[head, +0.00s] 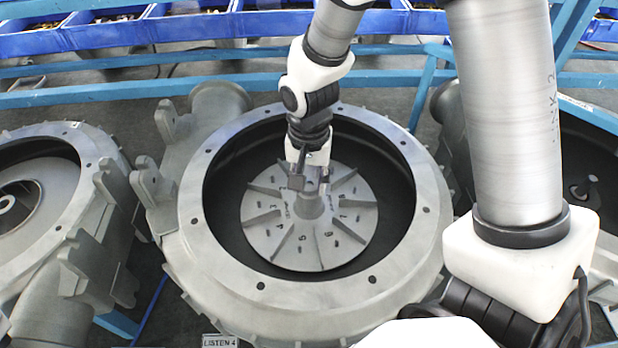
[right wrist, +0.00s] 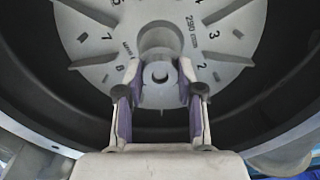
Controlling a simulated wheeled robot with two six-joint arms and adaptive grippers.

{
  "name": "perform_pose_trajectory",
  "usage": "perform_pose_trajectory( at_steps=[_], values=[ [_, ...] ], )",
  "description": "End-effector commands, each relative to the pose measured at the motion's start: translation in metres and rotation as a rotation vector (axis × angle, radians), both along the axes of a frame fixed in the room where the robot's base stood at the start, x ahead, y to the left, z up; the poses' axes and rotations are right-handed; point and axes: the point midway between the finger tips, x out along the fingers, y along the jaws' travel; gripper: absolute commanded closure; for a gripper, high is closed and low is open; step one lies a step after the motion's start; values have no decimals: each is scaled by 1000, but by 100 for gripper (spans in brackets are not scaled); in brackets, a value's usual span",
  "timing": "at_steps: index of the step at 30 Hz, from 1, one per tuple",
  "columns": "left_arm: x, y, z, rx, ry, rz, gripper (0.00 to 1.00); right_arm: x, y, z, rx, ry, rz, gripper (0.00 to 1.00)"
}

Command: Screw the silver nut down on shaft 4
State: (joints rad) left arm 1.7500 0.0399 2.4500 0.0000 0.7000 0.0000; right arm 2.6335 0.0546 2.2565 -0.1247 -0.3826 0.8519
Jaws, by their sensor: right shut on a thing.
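The blower housing (head: 195,240) with the label LISTEN 4 (head: 220,341) stands open in the middle of the head view. Inside it a grey finned impeller wheel (head: 275,240) with printed numbers surrounds a central hub (head: 309,205). My right gripper (head: 310,182) points down over the hub. In the right wrist view, its purple-padded fingers (right wrist: 160,85) are closed around a small grey round part at the hub, taken as the silver nut (right wrist: 160,72). A dark shaft end shows in its middle. Whether the nut sits flush is hidden. My left gripper is out of view.
Another open housing with an impeller (head: 30,185) stands at the left, and one with a dark interior and a bare shaft (head: 583,188) at the right. Blue bins (head: 180,28) and a blue rail (head: 85,98) run along the back. The housing's high rim encloses my gripper.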

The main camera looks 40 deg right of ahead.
Motion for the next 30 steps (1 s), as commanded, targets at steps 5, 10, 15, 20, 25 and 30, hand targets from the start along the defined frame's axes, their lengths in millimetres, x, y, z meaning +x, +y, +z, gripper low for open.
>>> perform_pose_trajectory(
  at_steps=[5,10,15,20,25,30],
  values=[
    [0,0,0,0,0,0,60,0,0,0,0,0,3,52],
    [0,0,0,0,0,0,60,0,0,0,0,0,5,52],
    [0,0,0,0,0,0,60,0,0,0,0,0,8,52],
    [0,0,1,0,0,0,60,0,0,0,-1,0,197,52],
    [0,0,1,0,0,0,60,0,0,0,0,0,581,52],
    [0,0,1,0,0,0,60,0,0,0,-1,0,963,52]
  ],
)
